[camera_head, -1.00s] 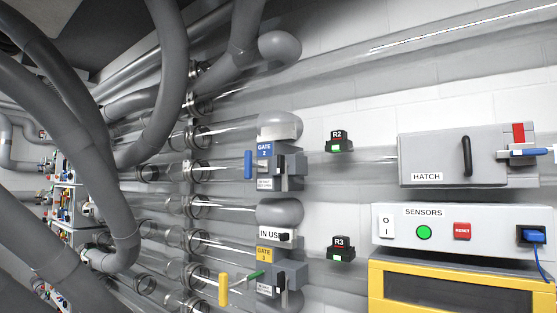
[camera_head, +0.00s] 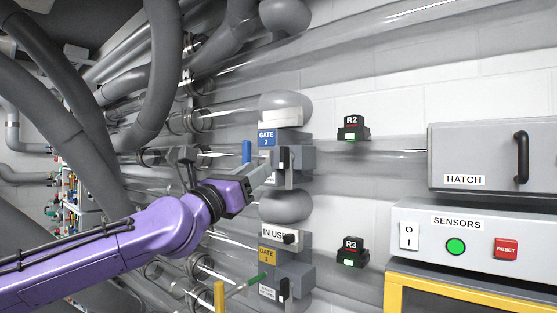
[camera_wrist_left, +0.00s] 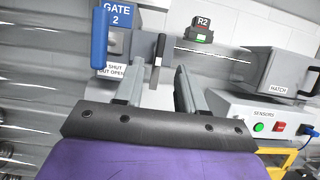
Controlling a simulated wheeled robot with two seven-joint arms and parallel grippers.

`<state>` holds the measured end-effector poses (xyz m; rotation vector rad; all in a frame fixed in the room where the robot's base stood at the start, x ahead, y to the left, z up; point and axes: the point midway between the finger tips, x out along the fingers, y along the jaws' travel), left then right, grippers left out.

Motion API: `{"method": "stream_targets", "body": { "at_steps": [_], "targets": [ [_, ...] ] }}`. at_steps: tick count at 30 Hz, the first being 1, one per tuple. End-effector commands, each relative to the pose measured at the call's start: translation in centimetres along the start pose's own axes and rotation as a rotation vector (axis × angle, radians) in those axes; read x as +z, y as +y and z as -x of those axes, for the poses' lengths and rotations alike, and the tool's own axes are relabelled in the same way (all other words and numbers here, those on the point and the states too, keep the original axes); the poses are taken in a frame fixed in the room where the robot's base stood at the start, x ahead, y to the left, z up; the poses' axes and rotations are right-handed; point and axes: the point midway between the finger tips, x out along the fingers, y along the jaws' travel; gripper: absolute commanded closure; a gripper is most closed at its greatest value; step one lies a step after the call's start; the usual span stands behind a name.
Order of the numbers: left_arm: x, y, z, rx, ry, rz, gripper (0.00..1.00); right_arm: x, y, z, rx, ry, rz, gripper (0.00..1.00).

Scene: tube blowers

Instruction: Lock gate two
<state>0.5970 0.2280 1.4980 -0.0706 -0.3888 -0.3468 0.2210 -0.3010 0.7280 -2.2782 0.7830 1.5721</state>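Gate two's grey box (camera_head: 301,165) is on the tube wall under a blue GATE 2 label (camera_head: 266,138). Its blue handle (camera_head: 246,151) stands upright close to the box's left side. It also shows in the wrist view (camera_wrist_left: 99,40), above a sign reading "IN SHUT, OUT OPEN". A dark upright lever (camera_wrist_left: 158,50) is on the box's front. My left gripper (camera_wrist_left: 160,74) has its two grey fingers apart, with the lever seen between and beyond their tips. In the head view my left gripper (camera_head: 262,172) is close to the box; contact cannot be told. My right gripper is not in view.
Gate three (camera_head: 268,256), with its yellow handle (camera_head: 219,297) out on a green rod, sits below. An IN USE sign (camera_head: 272,233) is between the gates. The R2 (camera_head: 352,130) and R3 (camera_head: 350,253) sensors, hatch box (camera_head: 470,150) and SENSORS panel (camera_head: 430,228) are right.

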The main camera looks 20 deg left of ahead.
Motion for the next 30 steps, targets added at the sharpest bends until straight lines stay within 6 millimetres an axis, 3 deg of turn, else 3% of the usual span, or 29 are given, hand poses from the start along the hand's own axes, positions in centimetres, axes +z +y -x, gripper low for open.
{"method": "stream_targets", "body": {
  "at_steps": [12, 17, 25, 28, 29, 30],
  "targets": [
    [0.2, 0.0, -8.6, 0.004, 0.005, -0.001, 0.61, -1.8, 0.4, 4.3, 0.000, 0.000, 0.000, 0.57],
    [0.0, 0.0, -10.0, 0.003, 0.003, -0.001, 0.61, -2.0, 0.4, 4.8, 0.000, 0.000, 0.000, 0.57],
    [-0.2, 0.0, -10.1, 0.003, 0.003, -0.001, 0.61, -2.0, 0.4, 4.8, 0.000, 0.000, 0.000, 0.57],
    [-0.2, 0.0, -10.1, 0.003, 0.003, -0.001, 0.93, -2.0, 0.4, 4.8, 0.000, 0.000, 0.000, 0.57],
    [-0.2, 0.0, -10.1, 0.003, 0.003, -0.001, 1.00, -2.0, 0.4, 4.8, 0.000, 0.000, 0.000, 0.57],
    [-0.2, 0.0, -10.1, 0.003, 0.003, -0.001, 1.00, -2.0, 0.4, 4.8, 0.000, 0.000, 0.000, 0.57]
  ]
}}
